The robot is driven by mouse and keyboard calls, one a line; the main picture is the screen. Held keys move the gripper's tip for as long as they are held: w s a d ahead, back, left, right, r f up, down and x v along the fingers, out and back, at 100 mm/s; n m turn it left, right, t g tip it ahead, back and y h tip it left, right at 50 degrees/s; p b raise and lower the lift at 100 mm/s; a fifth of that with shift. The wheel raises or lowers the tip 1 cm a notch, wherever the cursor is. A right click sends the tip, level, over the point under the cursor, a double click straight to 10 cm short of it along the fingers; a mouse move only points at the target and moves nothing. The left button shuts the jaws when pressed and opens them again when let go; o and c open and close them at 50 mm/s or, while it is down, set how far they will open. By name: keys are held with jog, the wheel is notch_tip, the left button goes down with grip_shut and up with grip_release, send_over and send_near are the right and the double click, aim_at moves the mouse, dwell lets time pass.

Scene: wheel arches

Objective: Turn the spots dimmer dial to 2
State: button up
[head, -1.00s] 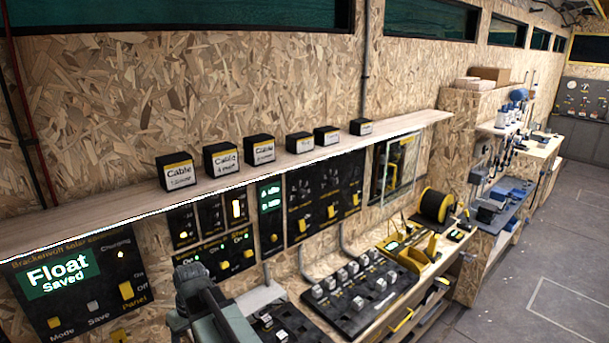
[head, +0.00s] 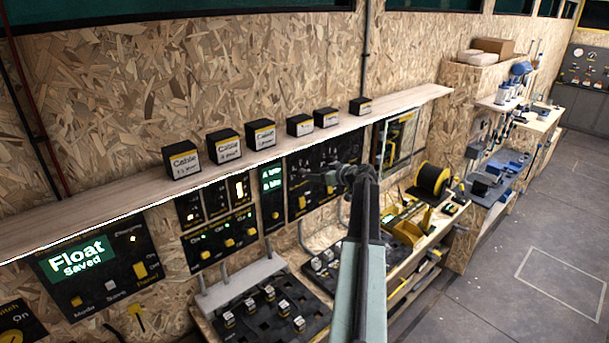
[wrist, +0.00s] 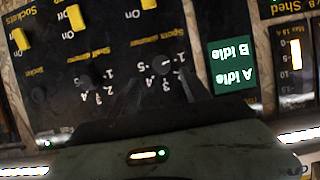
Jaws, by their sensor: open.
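The spots dimmer dial (wrist: 161,66) is a small dark knob on a black panel (wrist: 118,32). In the wrist view the panel appears upside down, with white numbers around the dial. The dial's pointer is too dark to read. My gripper (wrist: 160,86) is open, its dark fingers reaching toward the spots dimmer dial from below in that view. I cannot tell whether they touch it. In the head view my gripper (head: 342,174) is in front of the panel and hides part of it.
The shelf dimmer dial (wrist: 88,84) sits beside the spots dial. Yellow switches (wrist: 76,18) are on the same panel. A green display (wrist: 234,67) adjoins it. A wooden shelf (head: 290,143) with cable boxes runs above the panel. A bench with black trays (head: 262,315) lies below.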

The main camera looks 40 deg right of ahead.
aim_at(305, 174)
jog(key=b+x, duration=0.3)
jog(key=x, duration=0.5)
jog(key=shift+a+f, duration=0.1)
jog(key=shift+a, duration=0.05)
jog(key=shift+a, duration=0.1)
grip_shut()
